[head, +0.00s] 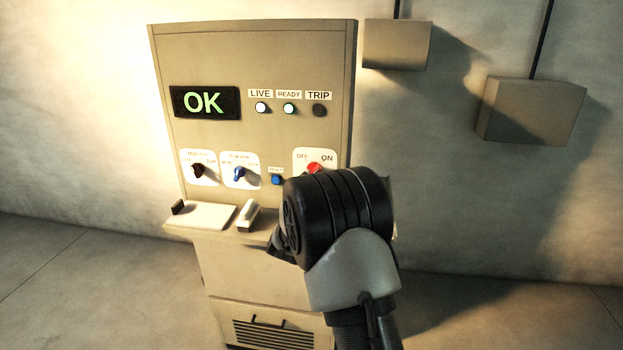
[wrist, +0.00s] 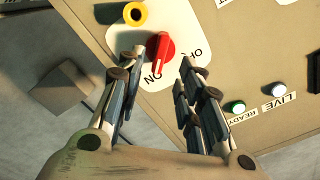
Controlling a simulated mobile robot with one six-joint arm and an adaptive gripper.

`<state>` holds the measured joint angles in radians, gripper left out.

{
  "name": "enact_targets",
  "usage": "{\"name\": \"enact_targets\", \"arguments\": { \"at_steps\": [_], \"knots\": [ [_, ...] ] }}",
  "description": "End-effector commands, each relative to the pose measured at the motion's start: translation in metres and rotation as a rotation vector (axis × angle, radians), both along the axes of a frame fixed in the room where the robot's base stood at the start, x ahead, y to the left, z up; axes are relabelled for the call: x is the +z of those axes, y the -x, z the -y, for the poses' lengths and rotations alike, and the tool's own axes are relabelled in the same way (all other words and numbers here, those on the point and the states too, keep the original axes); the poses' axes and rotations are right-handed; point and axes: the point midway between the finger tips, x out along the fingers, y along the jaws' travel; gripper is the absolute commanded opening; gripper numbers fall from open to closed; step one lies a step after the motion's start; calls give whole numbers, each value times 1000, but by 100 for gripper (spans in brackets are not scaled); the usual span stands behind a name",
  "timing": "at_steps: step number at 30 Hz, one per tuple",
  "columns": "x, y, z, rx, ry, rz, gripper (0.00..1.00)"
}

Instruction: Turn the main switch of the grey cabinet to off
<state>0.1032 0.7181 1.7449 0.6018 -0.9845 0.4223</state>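The grey cabinet (head: 250,60) stands against the wall, in warm light. Its main switch is a red knob (head: 315,167) on a white plate with OFF at left and ON at right; my wrist partly covers the plate. In the wrist view the red knob (wrist: 160,50) lies slantwise, its lower end towards the ON label. My gripper (wrist: 158,62) is open and empty, with its fingers apart and the knob between them in the picture. I cannot tell whether a finger touches it. In the head view my wrist hides most of the gripper.
The display (head: 205,102) reads OK. The LIVE lamp (head: 261,107) and READY lamp (head: 289,108) are lit; the TRIP lamp (head: 320,110) is dark. A dark knob (head: 198,171), blue knob (head: 239,174) and blue button (head: 277,179) sit left of the switch. A ledge (head: 185,228) juts out below.

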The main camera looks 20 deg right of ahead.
Motion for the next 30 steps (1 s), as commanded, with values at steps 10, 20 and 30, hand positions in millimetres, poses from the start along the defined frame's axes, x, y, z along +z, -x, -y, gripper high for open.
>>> {"name": "enact_targets", "arguments": {
  "at_steps": [10, 20, 30],
  "knots": [
    [-1, -45, 30, 0, 0, 0, 33],
    [0, -51, 34, 1, 0, -1, 33],
    [0, -51, 34, 0, 0, 0, 17]
  ]
}}
